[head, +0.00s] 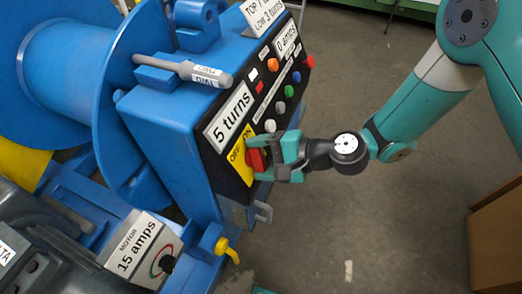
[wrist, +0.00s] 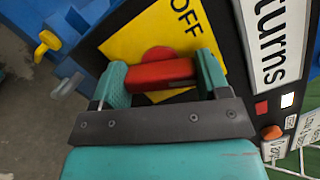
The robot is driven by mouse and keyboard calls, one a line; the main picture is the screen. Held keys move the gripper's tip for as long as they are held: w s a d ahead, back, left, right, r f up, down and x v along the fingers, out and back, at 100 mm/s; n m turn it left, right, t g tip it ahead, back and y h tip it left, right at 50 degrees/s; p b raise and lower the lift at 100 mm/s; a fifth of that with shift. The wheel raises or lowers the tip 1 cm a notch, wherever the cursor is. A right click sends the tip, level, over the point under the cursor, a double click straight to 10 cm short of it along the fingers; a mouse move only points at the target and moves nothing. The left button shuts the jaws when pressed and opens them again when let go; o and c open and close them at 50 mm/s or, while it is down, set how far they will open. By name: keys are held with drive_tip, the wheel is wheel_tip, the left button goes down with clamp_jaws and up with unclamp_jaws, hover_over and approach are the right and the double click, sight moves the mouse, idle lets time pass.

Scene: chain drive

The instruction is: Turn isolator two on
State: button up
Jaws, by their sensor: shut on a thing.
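A red rotary isolator handle (head: 256,159) sits on a yellow plate (head: 236,172) on the black front panel of a blue machine. The plate reads OFF and ON; no isolator number is legible. In the wrist view the red handle (wrist: 162,74) lies nearly level across the yellow plate (wrist: 130,47), with OFF above right of it and ON not visible. My gripper (head: 275,160) reaches in from the right. In the wrist view its teal fingers (wrist: 162,80) stand at both ends of the handle, shut on it. I cannot tell exactly which label the handle points to.
Above the plate are several coloured buttons (head: 280,107) and a "5 turns" label (head: 230,116). A grey marker-like rod (head: 185,70) lies on the machine's top. A yellow lever (head: 227,249) and a "15 amps" motor box (head: 140,254) are below.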

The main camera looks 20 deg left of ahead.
drive_tip(key=shift+m+y+p, duration=0.3)
drive_tip(key=shift+m+p, duration=0.65)
drive_tip(key=shift+m, duration=1.35)
drive_tip(key=o, duration=0.9)
drive_tip(key=shift+o, duration=0.2)
drive_tip(key=shift+d, duration=0.15)
drive_tip(key=s+v, duration=0.1)
drive_tip(key=v, duration=1.6)
drive_tip(key=shift+w, duration=0.2)
drive_tip(key=shift+d, duration=0.15)
